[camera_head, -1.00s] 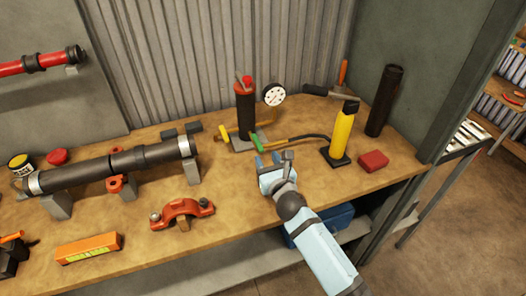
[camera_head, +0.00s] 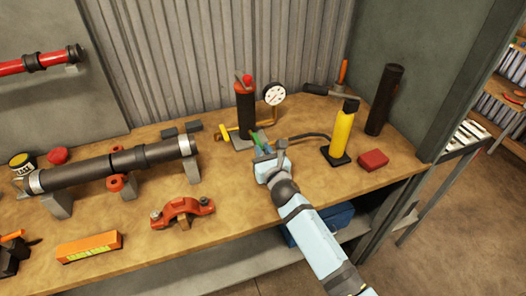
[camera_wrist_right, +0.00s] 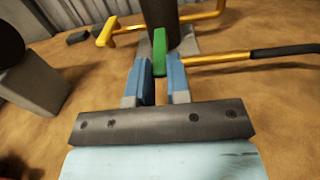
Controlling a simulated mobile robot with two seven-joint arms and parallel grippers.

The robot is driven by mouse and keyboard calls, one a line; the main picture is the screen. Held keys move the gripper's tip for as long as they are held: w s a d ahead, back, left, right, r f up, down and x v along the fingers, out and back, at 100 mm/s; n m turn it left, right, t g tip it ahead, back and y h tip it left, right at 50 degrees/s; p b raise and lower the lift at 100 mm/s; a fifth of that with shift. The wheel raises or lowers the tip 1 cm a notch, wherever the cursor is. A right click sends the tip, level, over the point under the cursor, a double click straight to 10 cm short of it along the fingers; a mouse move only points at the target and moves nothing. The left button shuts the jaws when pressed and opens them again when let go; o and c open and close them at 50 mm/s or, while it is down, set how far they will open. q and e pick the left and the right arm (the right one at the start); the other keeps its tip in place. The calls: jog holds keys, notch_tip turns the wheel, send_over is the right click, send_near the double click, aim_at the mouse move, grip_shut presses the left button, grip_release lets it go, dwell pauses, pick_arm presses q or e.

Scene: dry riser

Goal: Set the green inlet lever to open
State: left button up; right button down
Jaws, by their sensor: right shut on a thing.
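The green inlet lever (camera_wrist_right: 159,52) sits at the base of the dark upright cylinder with a red top (camera_head: 246,108). In the right wrist view it lies between the two blue fingers of my right gripper (camera_wrist_right: 160,78), which is shut on it. In the head view my right gripper (camera_head: 264,156) covers part of the lever (camera_head: 257,138). A brass pipe (camera_wrist_right: 230,58) leads right from the base to a black hose. A yellow handle (camera_wrist_right: 106,32) shows to the left. My left gripper is not in view.
A white-faced gauge (camera_head: 274,94) stands beside the cylinder. A yellow bottle (camera_head: 342,135) and a red block (camera_head: 373,160) stand to the right. A black pipe on supports (camera_head: 110,163) and an orange clamp (camera_head: 183,212) lie to the left.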

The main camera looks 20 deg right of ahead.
aim_at(258, 138)
jog(key=shift+d+r+n+y+p, duration=0.2)
jog(key=shift+r+n+y+p, duration=0.1)
jog(key=shift+y+p, duration=0.3)
jog(key=shift+d+n+y+p, duration=0.25)
jog(key=shift+n+y+p, duration=0.15)
jog(key=shift+p, duration=0.2)
jog(key=n+y, duration=0.1)
jog(key=d+y+p, duration=0.1)
jog(key=shift+w+d+f+n+g+y, duration=0.1)
jog(key=shift+w+d+n+g+y, duration=0.1)
jog(key=shift+w+n+g+y, duration=0.15)
jog(key=shift+w+d+f+n+g+y, duration=0.1)
jog(key=shift+d+n+g+y, duration=0.2)
jog(key=shift+n+y, duration=0.25)
jog(key=shift+d+f+n+g+y, duration=0.1)
jog(key=shift+d+n+g+y, duration=0.15)
jog(key=shift+y, duration=0.45)
jog(key=c, duration=1.1)
grip_release()
jog(key=shift+a, duration=0.1)
